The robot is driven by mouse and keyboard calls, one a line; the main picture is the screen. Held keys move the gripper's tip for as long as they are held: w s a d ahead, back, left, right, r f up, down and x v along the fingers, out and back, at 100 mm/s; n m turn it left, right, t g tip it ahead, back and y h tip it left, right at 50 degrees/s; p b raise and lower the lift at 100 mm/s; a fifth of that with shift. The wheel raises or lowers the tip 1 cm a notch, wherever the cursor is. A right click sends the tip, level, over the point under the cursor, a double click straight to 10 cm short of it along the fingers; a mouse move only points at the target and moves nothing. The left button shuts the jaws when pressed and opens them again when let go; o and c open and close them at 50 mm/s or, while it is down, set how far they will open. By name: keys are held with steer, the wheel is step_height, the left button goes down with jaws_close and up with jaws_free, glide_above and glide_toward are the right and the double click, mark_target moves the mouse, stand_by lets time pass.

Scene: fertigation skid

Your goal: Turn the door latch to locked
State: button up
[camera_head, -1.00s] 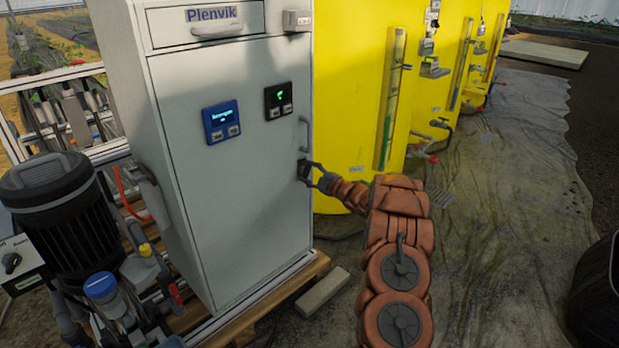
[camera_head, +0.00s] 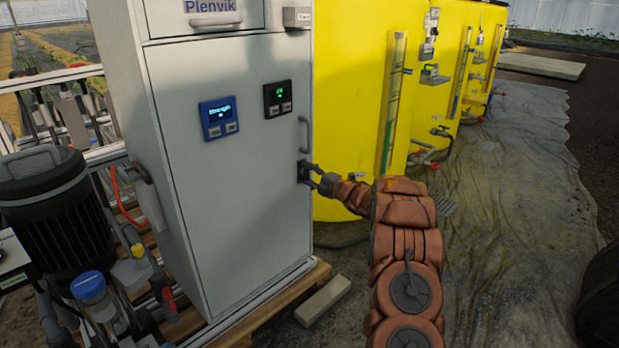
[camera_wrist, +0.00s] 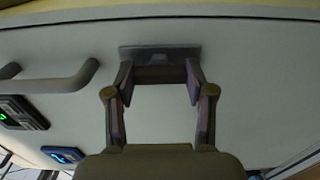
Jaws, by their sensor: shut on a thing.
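The grey cabinet door (camera_head: 240,180) is closed, with the door latch (camera_head: 303,170) on its right edge, below a vertical handle (camera_head: 306,133). My gripper (camera_head: 312,175) is at the latch, reaching in from the right. In the wrist view the latch shows as a dark block on a grey plate (camera_wrist: 160,53), and my gripper (camera_wrist: 160,75) has one finger on each side of it, shut on it. The door handle (camera_wrist: 60,82) is to the left in that view. The fingers hide part of the latch, and I cannot read its turn position.
Yellow tanks (camera_head: 350,100) stand just right of the cabinet. A black motor pump (camera_head: 55,210) and pipes are at the left. A pale block (camera_head: 322,300) lies on the floor by the wooden pallet (camera_head: 290,290). The ground sheet at right is mostly clear.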

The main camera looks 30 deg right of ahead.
steer(key=o, duration=1.2)
steer(key=shift+c, duration=0.2)
steer(key=shift+s, duration=0.1)
steer(key=v, duration=1.1)
steer(key=shift+s, duration=0.4)
steer(key=shift+d, duration=0.1)
